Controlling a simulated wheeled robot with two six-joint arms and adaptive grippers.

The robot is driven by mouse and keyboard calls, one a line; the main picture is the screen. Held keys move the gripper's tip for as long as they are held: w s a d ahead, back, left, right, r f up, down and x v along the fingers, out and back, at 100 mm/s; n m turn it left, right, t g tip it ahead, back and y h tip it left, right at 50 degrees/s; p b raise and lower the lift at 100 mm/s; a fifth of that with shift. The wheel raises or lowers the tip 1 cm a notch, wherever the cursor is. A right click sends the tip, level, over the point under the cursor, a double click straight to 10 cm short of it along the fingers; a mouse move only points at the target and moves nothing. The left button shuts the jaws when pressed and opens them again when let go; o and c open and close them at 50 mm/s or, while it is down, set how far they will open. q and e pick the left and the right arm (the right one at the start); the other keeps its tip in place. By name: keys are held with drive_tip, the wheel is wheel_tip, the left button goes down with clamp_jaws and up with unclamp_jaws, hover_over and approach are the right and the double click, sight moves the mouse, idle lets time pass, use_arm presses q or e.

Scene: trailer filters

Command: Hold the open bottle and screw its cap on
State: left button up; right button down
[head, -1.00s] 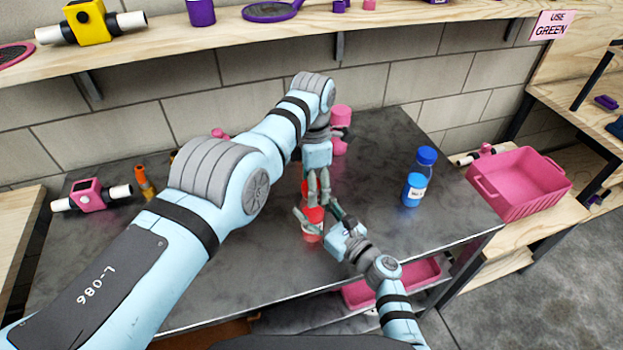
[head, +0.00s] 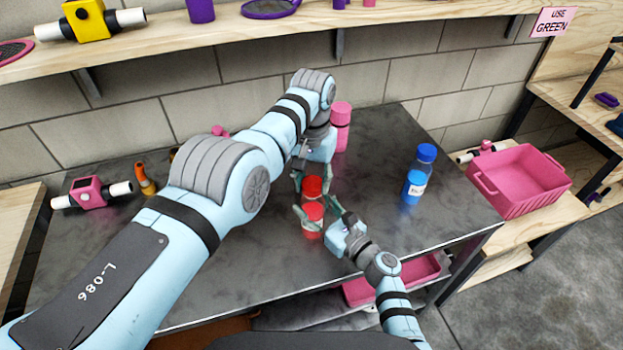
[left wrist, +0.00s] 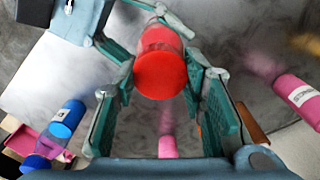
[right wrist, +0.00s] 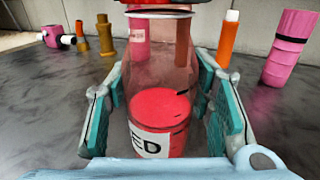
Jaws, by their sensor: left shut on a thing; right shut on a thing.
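A clear bottle (head: 312,228) with red contents stands upright on the dark table. The right wrist view shows its body (right wrist: 160,70) and a label ending in "ED". My right gripper (head: 317,214) is shut around its body. A red cap (head: 313,187) is at the bottle's top, and the left wrist view shows it end-on (left wrist: 162,77). My left gripper (head: 312,181) is shut on the cap, its fingertips on opposite sides.
A pink crate (head: 525,180) is at the right. A pink device (head: 88,193) is at the left.

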use_arm(q)
drive_tip(key=m, duration=0.5)
drive_tip(key=shift+s+f, duration=0.1)
drive_tip(key=m, duration=0.4)
drive_tip(key=shift+m, duration=0.4)
drive_tip(key=m, duration=1.1)
drive_tip(key=shift+a+m, duration=0.1)
drive_tip(key=shift+m, duration=0.3)
drive_tip(key=o, duration=1.3)
drive_tip(key=shift+r, duration=2.25)
